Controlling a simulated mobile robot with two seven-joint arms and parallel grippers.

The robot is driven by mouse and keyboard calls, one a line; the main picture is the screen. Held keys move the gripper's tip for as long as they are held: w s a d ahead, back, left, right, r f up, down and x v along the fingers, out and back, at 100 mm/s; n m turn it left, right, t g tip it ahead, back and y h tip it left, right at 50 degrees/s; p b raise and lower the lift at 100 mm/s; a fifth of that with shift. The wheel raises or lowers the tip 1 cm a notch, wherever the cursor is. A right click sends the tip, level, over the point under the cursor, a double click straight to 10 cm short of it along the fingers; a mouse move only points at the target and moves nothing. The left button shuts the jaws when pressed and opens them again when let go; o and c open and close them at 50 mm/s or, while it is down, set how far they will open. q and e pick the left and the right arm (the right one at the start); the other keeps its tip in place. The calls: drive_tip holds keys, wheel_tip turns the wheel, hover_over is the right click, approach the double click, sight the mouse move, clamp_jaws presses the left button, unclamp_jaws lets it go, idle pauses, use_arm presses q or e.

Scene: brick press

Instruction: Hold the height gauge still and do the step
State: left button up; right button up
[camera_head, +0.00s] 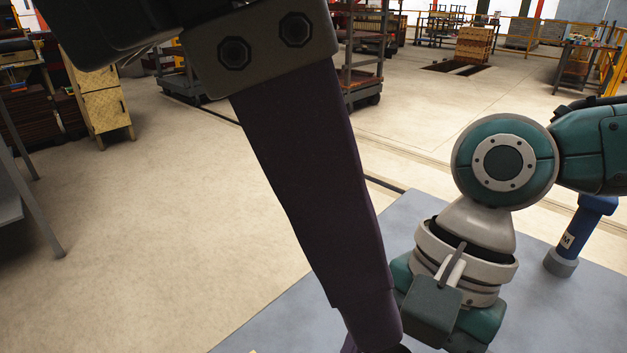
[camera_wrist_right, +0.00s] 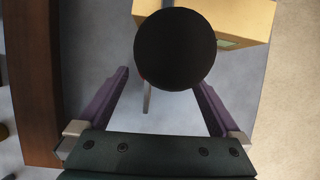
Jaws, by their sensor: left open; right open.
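My left gripper (camera_head: 372,335) fills the middle of the head view, very close to the camera. One long dark purple finger shows, pointing down; the other is mostly hidden. My right gripper (camera_wrist_right: 160,82) is open in the right wrist view, with its purple fingers apart. A round black knob-like thing (camera_wrist_right: 176,48) shows between and in front of the fingers, and a thin metal strip (camera_wrist_right: 148,97) sticks out below it. I cannot tell whether these belong to the height gauge. No height gauge is clearly recognisable. Contact with the fingers cannot be told.
A yellow box (camera_wrist_right: 235,22) lies beyond the round thing. A brown wooden piece (camera_wrist_right: 32,95) runs along the left of the wrist view. In the head view, a grey surface (camera_head: 290,318) is below, with a blue post (camera_head: 573,232) at right. Pale floor (camera_head: 190,190) is open at left.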

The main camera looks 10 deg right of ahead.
drive_tip(key=shift+s+a+f, duration=0.1)
drive_tip(key=shift+f, duration=0.25)
drive_tip(key=shift+c, duration=0.4)
drive_tip(key=c, duration=1.4)
use_arm(q)
drive_tip(key=shift+o, duration=1.4)
drive_tip(key=shift+d, duration=0.25)
drive_tip(key=shift+o, duration=0.2)
drive_tip(key=d+y, duration=0.1)
drive_tip(key=d+m+y, duration=0.1)
drive_tip(key=shift+s+d+f, duration=0.1)
drive_tip(key=shift+d+f, duration=0.25)
drive_tip(key=shift+f, duration=0.05)
drive_tip(key=shift+d+f+y, duration=0.15)
drive_tip(key=shift+d+y, duration=0.15)
drive_tip(key=shift+y, duration=0.4)
wheel_tip(320, 180, down, 10)
